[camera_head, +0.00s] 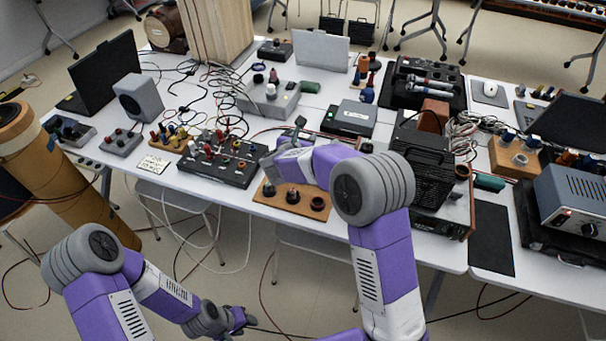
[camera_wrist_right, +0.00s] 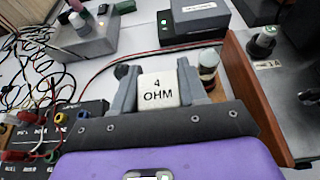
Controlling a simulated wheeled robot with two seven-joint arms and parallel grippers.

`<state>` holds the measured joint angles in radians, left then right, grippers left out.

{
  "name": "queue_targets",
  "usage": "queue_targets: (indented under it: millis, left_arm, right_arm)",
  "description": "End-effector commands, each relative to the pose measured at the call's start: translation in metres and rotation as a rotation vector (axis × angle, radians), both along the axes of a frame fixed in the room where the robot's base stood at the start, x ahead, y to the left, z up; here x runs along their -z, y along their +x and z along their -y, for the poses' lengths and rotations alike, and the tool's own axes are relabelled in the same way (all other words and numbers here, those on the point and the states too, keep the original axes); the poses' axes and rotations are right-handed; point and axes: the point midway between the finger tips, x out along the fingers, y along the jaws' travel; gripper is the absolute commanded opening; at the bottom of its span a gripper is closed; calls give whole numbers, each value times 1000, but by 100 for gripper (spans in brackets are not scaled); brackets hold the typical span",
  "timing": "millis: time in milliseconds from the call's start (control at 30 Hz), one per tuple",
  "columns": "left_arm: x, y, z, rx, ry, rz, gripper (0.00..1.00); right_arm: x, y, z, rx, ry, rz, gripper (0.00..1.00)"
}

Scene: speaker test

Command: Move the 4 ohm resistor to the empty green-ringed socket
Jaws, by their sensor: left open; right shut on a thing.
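The 4 ohm resistor (camera_wrist_right: 157,90) is a pale block with "4 OHM" printed on it. My right gripper (camera_wrist_right: 156,88) is shut on it, one grey finger on each side. In the head view my right gripper (camera_head: 298,128) reaches over the table beyond the wooden socket board (camera_head: 318,216); I cannot make out the resistor there. The board has dark round fittings, partly hidden by my arm. I cannot clearly make out a green-ringed socket. My left gripper (camera_head: 238,318) is open, low in front of the table and away from the objects.
A black panel (camera_head: 215,172) with coloured terminals stands left of the wooden board. A grey box (camera_head: 270,98) and a black device (camera_head: 350,118) lie farther back. Loose cables run across the table. A black instrument (camera_head: 412,160) stands right of my right arm.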

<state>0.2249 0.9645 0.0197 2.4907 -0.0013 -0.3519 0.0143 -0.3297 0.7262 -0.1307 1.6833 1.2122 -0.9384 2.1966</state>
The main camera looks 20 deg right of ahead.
Motion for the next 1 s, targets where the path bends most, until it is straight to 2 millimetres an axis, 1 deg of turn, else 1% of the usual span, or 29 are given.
queue_targets:
  millis: [33, 100, 200, 300, 467, 633, 700, 900, 1000]
  left_arm:
    - [5, 0, 0, 0, 0, 0, 43]
    - [10, 0, 0, 0, 0, 0, 43]
    - [15, 0, 0, 0, 0, 0, 43]
    - [18, 0, 0, 0, 0, 0, 43]
    - [21, 0, 0, 0, 0, 0, 43]
    - [29, 0, 0, 0, 0, 0, 43]
    - [30, 0, 0, 0, 0, 0, 43]
    - [29, 0, 0, 0, 0, 0, 43]
    - [31, 0, 0, 0, 0, 0, 43]
  right_arm:
    - [12, 0, 0, 4, -1, -3, 11]
    - [27, 0, 0, 5, -3, -6, 11]
    - [45, 0, 0, 5, -2, -5, 11]
    - [55, 0, 0, 4, -1, -2, 11]
    - [66, 0, 0, 5, 0, -2, 11]
    - [92, 0, 0, 4, -2, -4, 11]
    - [96, 0, 0, 4, 1, -2, 11]
    - [95, 0, 0, 4, 2, 0, 11]
    - [97, 0, 0, 4, 2, 0, 11]
